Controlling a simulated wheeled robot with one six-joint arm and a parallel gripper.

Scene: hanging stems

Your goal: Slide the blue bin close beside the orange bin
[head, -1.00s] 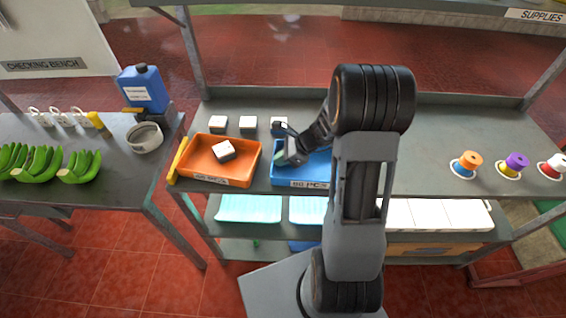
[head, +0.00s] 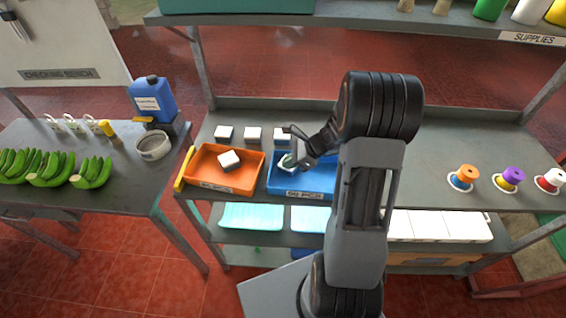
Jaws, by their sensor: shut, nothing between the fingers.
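The orange bin (head: 207,182) sits on the grey bench top with a white block (head: 230,160) in it. The blue bin (head: 306,186) stands just right of it. Their facing sides are very close, with only a thin gap, if any, at the front; I cannot tell whether they touch. My gripper (head: 291,160) is shut and reaches down into the left part of the blue bin. A small pale thing shows at its fingertips, too small to make out. My arm hides the blue bin's right end.
White blocks (head: 252,135) stand in a row behind the bins. A yellow bar (head: 184,169) lies left of the orange bin. Coloured spools (head: 462,178) stand at the right. The side table holds bananas (head: 52,170) and a blue jug (head: 152,99).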

